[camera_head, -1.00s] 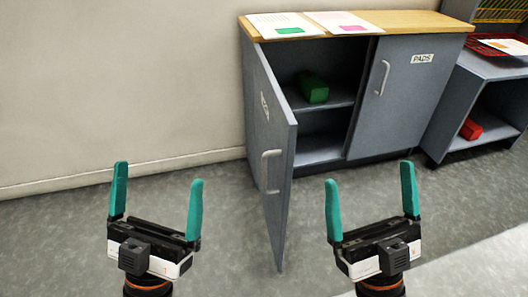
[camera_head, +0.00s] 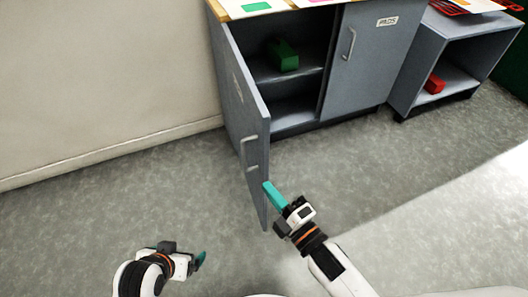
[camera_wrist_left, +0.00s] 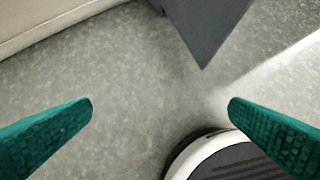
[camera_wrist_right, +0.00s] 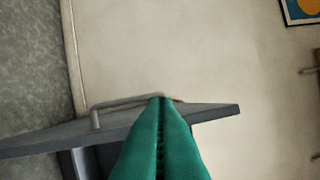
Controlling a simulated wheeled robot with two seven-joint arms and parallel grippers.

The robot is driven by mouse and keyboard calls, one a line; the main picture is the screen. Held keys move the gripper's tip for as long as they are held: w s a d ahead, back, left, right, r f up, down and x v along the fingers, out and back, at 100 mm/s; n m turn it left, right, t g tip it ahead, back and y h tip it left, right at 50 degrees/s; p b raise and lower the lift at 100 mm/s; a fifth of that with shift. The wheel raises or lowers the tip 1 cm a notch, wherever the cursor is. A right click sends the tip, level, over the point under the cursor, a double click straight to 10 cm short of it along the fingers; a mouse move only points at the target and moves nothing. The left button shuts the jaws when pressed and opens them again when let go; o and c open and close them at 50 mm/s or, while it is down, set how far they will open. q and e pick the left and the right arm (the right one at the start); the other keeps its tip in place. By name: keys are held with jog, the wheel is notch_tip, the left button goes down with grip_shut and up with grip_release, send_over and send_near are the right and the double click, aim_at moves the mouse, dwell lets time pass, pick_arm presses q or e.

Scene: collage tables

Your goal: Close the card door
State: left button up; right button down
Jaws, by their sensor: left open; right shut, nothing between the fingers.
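The grey card door (camera_head: 240,100) is the left door of the cabinet. It stands open, swung outward, with its handle (camera_head: 249,152) on the outer face that I see. My right gripper (camera_head: 268,184) is shut and empty, its teal fingertips at the door's free edge, below the handle's height. In the right wrist view the shut fingers overlap the door (camera_wrist_right: 205,114), with the handle beyond the tips; I cannot tell whether they touch. My left gripper (camera_head: 200,259) is low, left of the door and apart from it. The left wrist view shows its fingers (camera_wrist_left: 160,103) spread and empty.
The right door, labelled PADS (camera_head: 372,60), is closed. A green block (camera_head: 285,54) lies on the shelf inside the open side. A grey shelf unit (camera_head: 425,55) with a red block (camera_head: 434,84) stands at right. Floor left of the door is clear.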

aim_at(263, 166)
pick_arm(q)
jog(key=s+a+r+g+b, duration=0.1)
jog(key=s+r+g, duration=0.1)
jog(key=s, duration=0.3)
jog(key=shift+s+a+r+y, duration=0.3)
jog(key=shift+s+a+r, duration=0.1)
jog(key=shift+r, duration=0.5)
pick_arm(e)
jog(key=shift+w+a+f+n+g+h, duration=0.15)
jog(key=shift+w+a+f+n, duration=0.2)
jog(key=shift+w, duration=1.2)
jog(key=shift+w+a+f+n+g+h, duration=0.1)
jog(key=shift+w+a+f+n+g, duration=0.2)
jog(key=shift+w, duration=1.25)
jog(key=shift+w+a+f+n+g+h, duration=0.1)
jog(key=shift+w+f+n, duration=0.35)
jog(key=shift+w, duration=1.1)
